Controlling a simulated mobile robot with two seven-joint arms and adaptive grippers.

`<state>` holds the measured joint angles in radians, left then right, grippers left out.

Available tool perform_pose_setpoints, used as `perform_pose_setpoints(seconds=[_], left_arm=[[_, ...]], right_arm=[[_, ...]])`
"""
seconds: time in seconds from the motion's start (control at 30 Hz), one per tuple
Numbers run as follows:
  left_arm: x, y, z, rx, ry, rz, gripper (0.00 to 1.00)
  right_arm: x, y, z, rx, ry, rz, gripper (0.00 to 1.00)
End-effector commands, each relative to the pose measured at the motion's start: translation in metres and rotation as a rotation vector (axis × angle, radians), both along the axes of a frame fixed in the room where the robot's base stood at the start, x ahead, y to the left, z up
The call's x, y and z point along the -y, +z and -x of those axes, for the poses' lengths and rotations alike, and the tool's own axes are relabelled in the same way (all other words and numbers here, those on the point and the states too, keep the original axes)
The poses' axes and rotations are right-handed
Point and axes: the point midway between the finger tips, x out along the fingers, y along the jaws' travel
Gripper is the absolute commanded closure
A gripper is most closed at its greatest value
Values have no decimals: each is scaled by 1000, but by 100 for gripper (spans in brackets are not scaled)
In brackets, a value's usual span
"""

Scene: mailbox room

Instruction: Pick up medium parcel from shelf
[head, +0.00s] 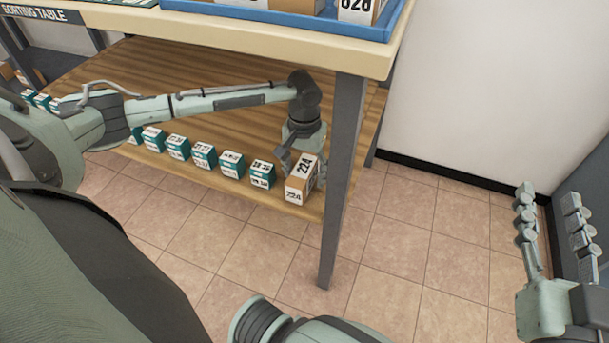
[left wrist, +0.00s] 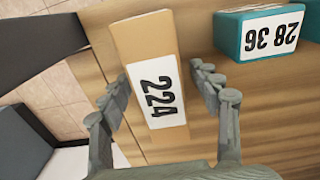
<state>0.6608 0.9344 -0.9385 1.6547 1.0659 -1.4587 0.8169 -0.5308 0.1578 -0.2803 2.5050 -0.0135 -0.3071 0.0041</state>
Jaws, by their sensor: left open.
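The medium parcel (head: 300,181) is a brown box with a white label reading 224. It stands at the front edge of the lower wooden shelf (head: 225,70), near the table's right leg. My left gripper (head: 304,170) reaches down at it from above and behind, open, with a finger on either side. In the left wrist view the parcel (left wrist: 152,70) lies between the two spread fingers (left wrist: 165,88). A small gap shows on the right finger's side; contact on the left side is hard to tell. My right gripper (head: 551,215) is open and empty over the floor at the right.
A row of several teal and white numbered boxes (head: 205,155) runs left from the parcel; the nearest, 28 36 (left wrist: 262,32), is close by. The tabletop (head: 250,33) overhangs the shelf, and a grey leg (head: 345,160) stands right of the parcel. The tiled floor in front is clear.

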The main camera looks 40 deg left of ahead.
Motion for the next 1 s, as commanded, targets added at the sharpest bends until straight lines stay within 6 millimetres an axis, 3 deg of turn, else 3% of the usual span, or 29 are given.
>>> perform_pose_setpoints(seconds=[0.27, 0.77, 1.0], left_arm=[[0, -2, 0, 0, 0, 0, 37], [0, -2, 0, 0, 1, 0, 99], [0, -1, 0, 1, 1, 0, 99]], right_arm=[[-1, 3, 0, 13, 2, -6, 60], [-1, 3, 0, 12, 2, -6, 60], [-1, 3, 0, 12, 2, -5, 60]])
